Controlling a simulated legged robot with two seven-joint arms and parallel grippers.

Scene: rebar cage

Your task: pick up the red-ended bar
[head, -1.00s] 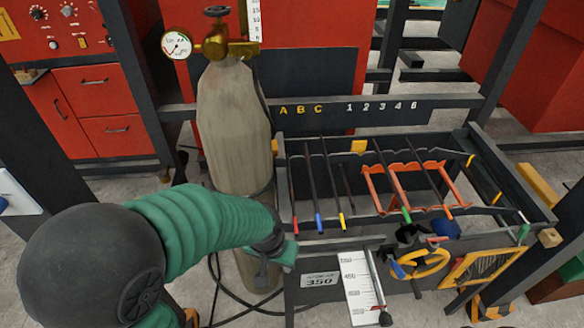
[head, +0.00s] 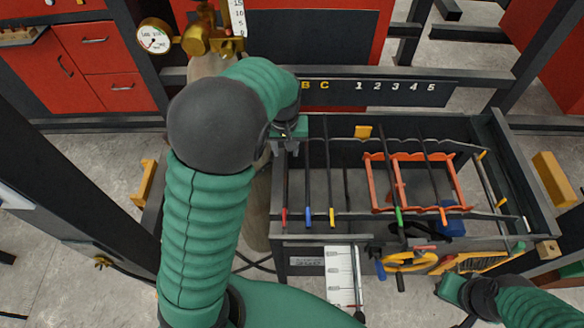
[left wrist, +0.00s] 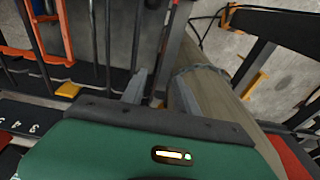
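The red-ended bar (head: 285,195) is a thin dark bar in the left part of the rack in the head view. Its red tip is at the near rail, left of the blue-ended bar (head: 307,195). My left gripper (head: 284,146) is over the back left corner of the rack, by the bar's far end. In the left wrist view its two grey fingers (left wrist: 160,93) are apart, with the rack's dark side frame showing between them.
A gas cylinder (left wrist: 205,90) stands close beside the rack's left side. A yellow-ended bar (head: 331,195) and an orange frame (head: 378,185) are in the rack. A yellow handwheel (head: 408,261) is at the front. The labelled back rail (head: 460,92) runs behind.

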